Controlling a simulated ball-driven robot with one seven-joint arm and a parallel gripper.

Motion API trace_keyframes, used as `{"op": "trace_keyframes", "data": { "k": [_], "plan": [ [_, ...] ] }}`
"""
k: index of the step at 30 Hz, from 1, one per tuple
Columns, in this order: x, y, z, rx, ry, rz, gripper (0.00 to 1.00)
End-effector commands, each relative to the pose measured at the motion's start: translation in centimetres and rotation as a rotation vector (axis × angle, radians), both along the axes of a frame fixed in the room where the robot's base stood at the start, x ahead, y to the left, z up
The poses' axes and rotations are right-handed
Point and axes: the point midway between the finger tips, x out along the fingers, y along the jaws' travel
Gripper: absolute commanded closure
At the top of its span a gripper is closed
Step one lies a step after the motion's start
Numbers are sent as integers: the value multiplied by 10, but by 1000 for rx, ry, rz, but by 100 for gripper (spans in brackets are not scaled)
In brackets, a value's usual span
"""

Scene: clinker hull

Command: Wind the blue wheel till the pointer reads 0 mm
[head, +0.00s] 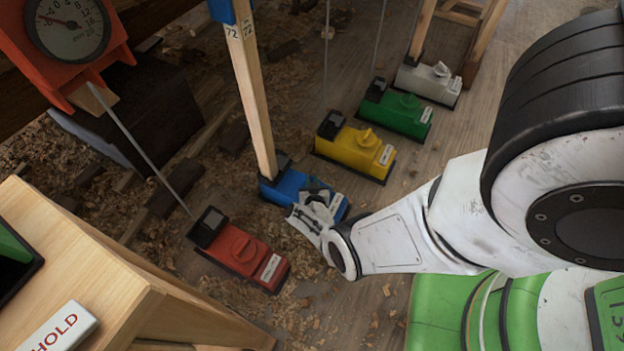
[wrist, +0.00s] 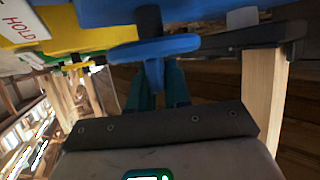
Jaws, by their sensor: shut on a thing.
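The blue jack (head: 278,187) stands on the floor under an upright wooden post, in line with other coloured jacks. My gripper (head: 312,217) is at its near end and hides its wheel in the head view. In the wrist view the blue wheel (wrist: 187,46) shows edge-on below the blue body. The dark fingers of my gripper (wrist: 157,88) are shut on the blue part just under its rim. A blue panel (head: 222,10) sits at the top of the post, cut off by the frame. No pointer for the blue jack is in view.
A red jack (head: 240,247) stands close at left; yellow (head: 352,150), green (head: 397,113) and white (head: 428,82) jacks stand behind. A wooden stand (head: 110,270) fills the lower left. Shavings cover the floor.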

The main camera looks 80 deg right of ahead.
Motion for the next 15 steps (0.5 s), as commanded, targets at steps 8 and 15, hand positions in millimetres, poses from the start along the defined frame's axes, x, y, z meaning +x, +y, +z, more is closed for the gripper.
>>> {"op": "trace_keyframes", "data": {
  "k": [8,15],
  "plan": [
    [2,1,-3,4,-3,-238,100],
    [1,0,-3,3,-1,-371,100]
  ]
}}
